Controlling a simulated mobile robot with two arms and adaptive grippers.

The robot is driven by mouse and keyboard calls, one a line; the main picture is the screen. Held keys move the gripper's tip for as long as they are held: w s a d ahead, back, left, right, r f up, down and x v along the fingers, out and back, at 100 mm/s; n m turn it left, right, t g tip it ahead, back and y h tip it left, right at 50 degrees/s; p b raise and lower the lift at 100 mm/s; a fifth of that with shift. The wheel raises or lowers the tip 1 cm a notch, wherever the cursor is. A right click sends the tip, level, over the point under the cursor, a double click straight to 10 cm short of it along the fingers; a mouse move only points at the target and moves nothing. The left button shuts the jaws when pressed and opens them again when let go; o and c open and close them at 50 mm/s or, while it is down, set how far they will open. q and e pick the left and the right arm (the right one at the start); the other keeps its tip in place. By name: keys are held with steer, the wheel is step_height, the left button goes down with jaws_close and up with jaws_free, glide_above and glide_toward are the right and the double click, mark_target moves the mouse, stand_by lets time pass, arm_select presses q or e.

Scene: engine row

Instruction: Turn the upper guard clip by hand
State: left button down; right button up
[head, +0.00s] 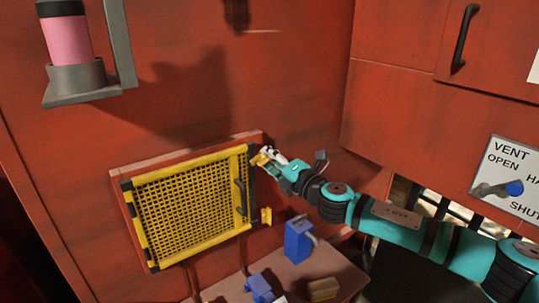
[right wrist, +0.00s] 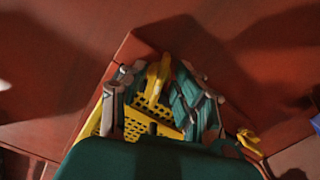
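The yellow mesh guard (head: 190,208) is set in a red frame on the red wall, with a dark handle on its right side. The upper guard clip (head: 259,159) is a yellow tab at the guard's upper right corner. My right gripper (head: 266,155) is at this clip and partly hides it. In the right wrist view, the upper clip (right wrist: 157,78) stands between the two spread fingers of my right gripper (right wrist: 158,92); I cannot tell whether either finger touches it. The lower clip (head: 266,216) sits apart, below, and also shows in the right wrist view (right wrist: 249,142). My left gripper is not in view.
Below the guard, a ledge (head: 325,262) holds a blue can (head: 298,240), another blue object (head: 259,288) and a brownish block (head: 322,289). A pink cylinder (head: 67,40) stands in a grey wall holder at upper left. A vent lever (head: 497,189) is at right.

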steer(key=shift+w+a, duration=0.25)
steer(key=shift+w, duration=0.1)
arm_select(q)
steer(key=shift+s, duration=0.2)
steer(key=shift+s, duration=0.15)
arm_select(e)
steer(key=shift+c, duration=0.2)
jaws_close()
steer(key=m+p, duration=0.1)
steer(key=m, duration=0.1)
steer(key=shift+m+p, duration=0.3)
steer(key=shift+f+m, duration=0.1)
steer(key=shift+m, duration=0.8)
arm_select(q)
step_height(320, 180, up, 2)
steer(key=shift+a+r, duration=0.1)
